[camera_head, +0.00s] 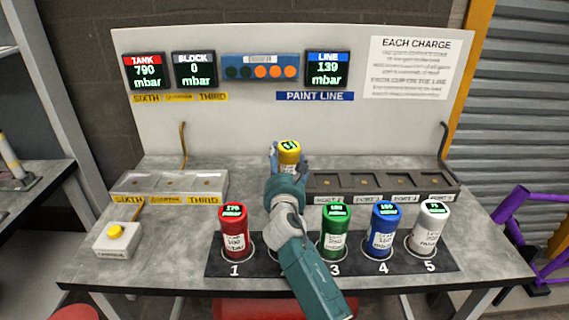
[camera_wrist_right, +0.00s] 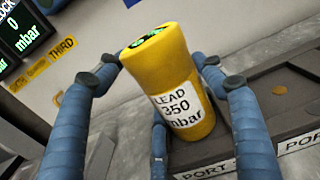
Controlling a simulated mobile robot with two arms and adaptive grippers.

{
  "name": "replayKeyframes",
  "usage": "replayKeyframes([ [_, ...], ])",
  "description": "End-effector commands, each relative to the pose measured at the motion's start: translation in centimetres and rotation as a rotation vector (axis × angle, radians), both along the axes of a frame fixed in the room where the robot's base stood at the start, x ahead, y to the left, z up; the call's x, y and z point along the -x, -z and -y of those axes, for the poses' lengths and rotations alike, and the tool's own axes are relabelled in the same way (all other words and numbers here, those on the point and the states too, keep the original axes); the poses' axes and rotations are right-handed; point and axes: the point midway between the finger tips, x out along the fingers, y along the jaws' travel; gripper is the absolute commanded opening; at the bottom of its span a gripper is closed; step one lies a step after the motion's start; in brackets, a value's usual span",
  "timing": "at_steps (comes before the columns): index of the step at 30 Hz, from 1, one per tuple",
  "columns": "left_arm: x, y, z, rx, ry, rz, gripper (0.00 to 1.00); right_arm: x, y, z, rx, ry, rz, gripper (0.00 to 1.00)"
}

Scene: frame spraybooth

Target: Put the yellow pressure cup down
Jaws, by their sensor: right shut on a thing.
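The yellow pressure cup (camera_head: 289,157) is held upright in my right gripper (camera_head: 288,165), above the middle of the bench. In the right wrist view the yellow cup (camera_wrist_right: 172,75) shows a white label reading "LEAD 350 mbar" and a green display on top. The blue fingers of my right gripper (camera_wrist_right: 160,85) are on both sides of it, with the port block close below and behind. Whether the cup's base touches anything cannot be told. My left gripper is not in view.
A dark numbered mat (camera_head: 300,270) at the front holds red (camera_head: 235,240), green (camera_head: 336,240), blue (camera_head: 382,238) and white (camera_head: 428,237) cups. My arm hides place 2. The port block (camera_head: 455,190) is behind; a grey three-part block (camera_head: 170,185) and yellow-button box (camera_head: 117,240) stand left.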

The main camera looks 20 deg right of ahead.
Motion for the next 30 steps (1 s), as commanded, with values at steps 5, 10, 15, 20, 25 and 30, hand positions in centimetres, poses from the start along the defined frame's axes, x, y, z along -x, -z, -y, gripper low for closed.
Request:
replayKeyframes([
  [5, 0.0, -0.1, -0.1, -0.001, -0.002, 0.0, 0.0, 0.0, -0.5, 0.0, 0.002, -0.001, 0.007, 0.13],
  [10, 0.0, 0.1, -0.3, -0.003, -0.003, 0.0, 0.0, 0.0, 0.2, 0.0, 0.001, 0.0, 0.0, 0.74],
  [15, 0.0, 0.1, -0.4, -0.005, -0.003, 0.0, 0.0, 0.0, 0.2, 0.0, 0.0, 0.001, 0.0, 0.87],
  [20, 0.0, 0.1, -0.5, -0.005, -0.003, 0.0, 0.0, 0.0, 0.2, 0.0, 0.0, 0.001, 0.0, 0.87],
  [25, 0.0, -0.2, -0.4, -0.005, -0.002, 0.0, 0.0, 0.8, -0.1, -0.2, 0.0, 0.0, 0.0, 0.87],
  [30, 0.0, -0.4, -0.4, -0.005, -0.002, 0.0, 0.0, 3.9, 0.0, -1.1, 0.001, -0.001, 0.0, 0.87],
])
